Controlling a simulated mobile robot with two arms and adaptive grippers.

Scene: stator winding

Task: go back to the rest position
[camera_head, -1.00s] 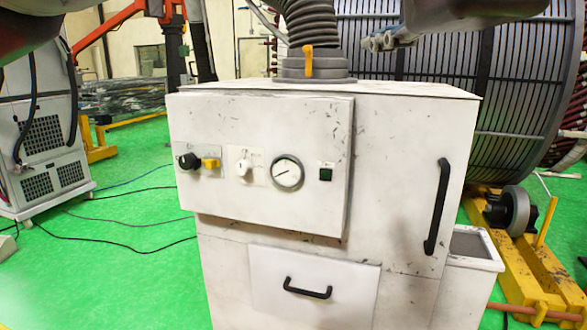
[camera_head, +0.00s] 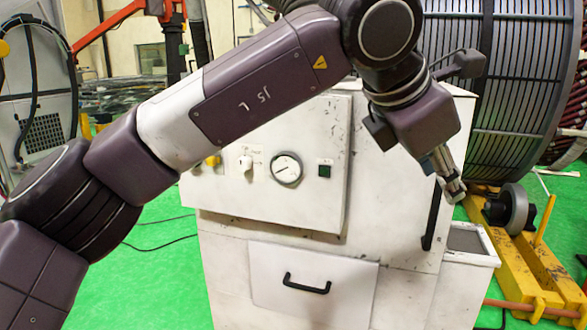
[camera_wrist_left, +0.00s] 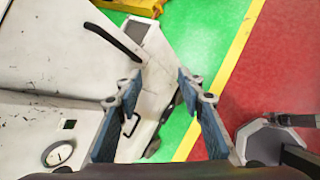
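My left arm (camera_head: 250,85) crosses the head view from lower left to upper right, in front of a white cabinet (camera_head: 225,255). My left gripper (camera_head: 452,188) points down at the cabinet's right side, and in the picture it overlaps the top of a vertical black handle (camera_head: 432,230). I cannot tell the gap between them. In the left wrist view the two blue-padded fingers of this gripper (camera_wrist_left: 160,82) stand apart with nothing held between them.
The cabinet's front carries a gauge (camera_head: 286,168) and a lower black handle (camera_head: 307,284). A large slatted drum (camera_head: 505,85) and a yellow stand (camera_head: 520,265) are at the right. Green floor (camera_head: 150,280) is open at the left. The left wrist view shows a grey object (camera_wrist_left: 262,140) at lower right.

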